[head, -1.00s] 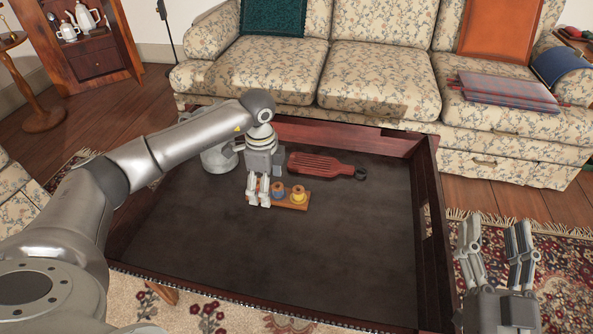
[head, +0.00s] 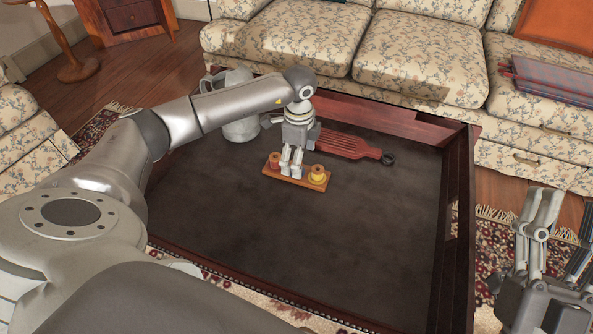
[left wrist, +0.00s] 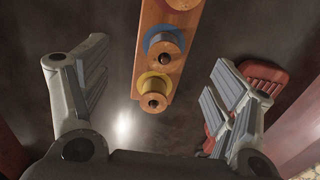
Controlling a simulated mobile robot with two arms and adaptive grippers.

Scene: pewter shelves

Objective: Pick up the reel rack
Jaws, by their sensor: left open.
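The reel rack (head: 301,183) is a small wooden board with a red, a blue and a yellow spool in the left wrist view. It lies on the dark tray-like table top. In the head view my left gripper (head: 290,173) is above the rack's middle, pointing down and hiding part of it. In the left wrist view the rack (left wrist: 147,22) shows between the spread fingers of the open left gripper (left wrist: 155,75), apart from both. My right gripper (head: 556,232) is open and empty at the right, beyond the table's edge.
A red slatted paddle (head: 345,145) with a dark ring lies just behind the rack. A grey metal jug (head: 239,130) stands to the left behind my arm. Raised wooden rims (head: 455,215) border the table. The front table surface is clear.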

